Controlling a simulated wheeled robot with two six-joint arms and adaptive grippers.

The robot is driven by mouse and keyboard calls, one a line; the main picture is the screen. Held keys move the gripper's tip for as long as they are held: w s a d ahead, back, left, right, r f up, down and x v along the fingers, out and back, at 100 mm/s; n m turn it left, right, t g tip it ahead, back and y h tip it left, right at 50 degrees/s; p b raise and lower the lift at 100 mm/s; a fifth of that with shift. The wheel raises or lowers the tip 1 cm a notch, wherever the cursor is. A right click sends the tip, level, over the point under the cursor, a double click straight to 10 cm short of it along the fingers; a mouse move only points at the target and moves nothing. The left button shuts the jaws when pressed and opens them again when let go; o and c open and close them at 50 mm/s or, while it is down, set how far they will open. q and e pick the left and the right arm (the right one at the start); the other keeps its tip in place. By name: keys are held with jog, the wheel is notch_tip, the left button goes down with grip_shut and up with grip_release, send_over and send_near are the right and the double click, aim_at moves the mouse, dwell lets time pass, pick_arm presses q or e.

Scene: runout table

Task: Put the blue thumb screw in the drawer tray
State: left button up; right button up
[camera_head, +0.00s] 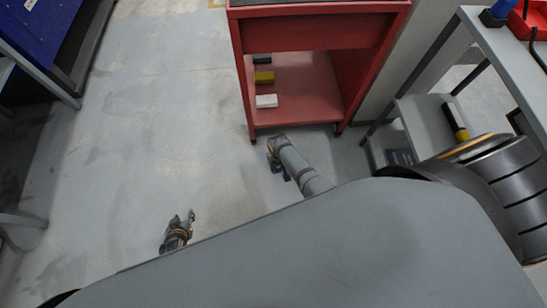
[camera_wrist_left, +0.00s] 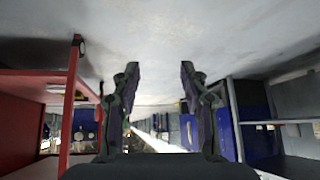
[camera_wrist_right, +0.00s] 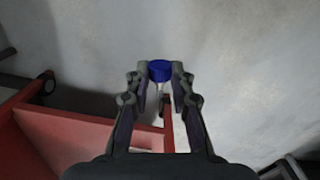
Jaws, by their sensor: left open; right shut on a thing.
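The blue thumb screw (camera_wrist_right: 160,71) is between the fingertips of my right gripper (camera_wrist_right: 160,84) in the right wrist view. Its blue head faces up in that picture, with a pale shank below. In the head view my right gripper (camera_head: 277,168) hangs in front of the red cabinet; the screw is too small to make out there. My left gripper (camera_head: 188,216) is over bare floor to the left. In the left wrist view its fingers (camera_wrist_left: 159,80) are apart, with nothing between them. I cannot make out a drawer tray in any view.
A red cabinet (camera_head: 240,75) stands ahead, with black, yellow and white blocks on its low shelf. A grey bench (camera_head: 485,30) with a red bin (camera_head: 530,20) is at the right. A blue-topped unit (camera_head: 40,35) is at the far left. Open floor lies between.

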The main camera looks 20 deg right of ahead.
pick_arm(q)
jog(key=w+d+r+t+b, duration=0.2)
jog(key=w+r+t+b, duration=0.25)
jog(key=w+b, duration=0.5)
notch_tip(320, 180, up, 12)
jog(key=w+d+t+h+b, duration=0.1)
jog(key=d+t+b, duration=0.1)
jog(key=b, duration=0.5)
jog(key=shift+w+r+t, duration=0.15)
jog(key=shift+t, duration=0.5)
pick_arm(e)
notch_tip(320, 180, down, 20)
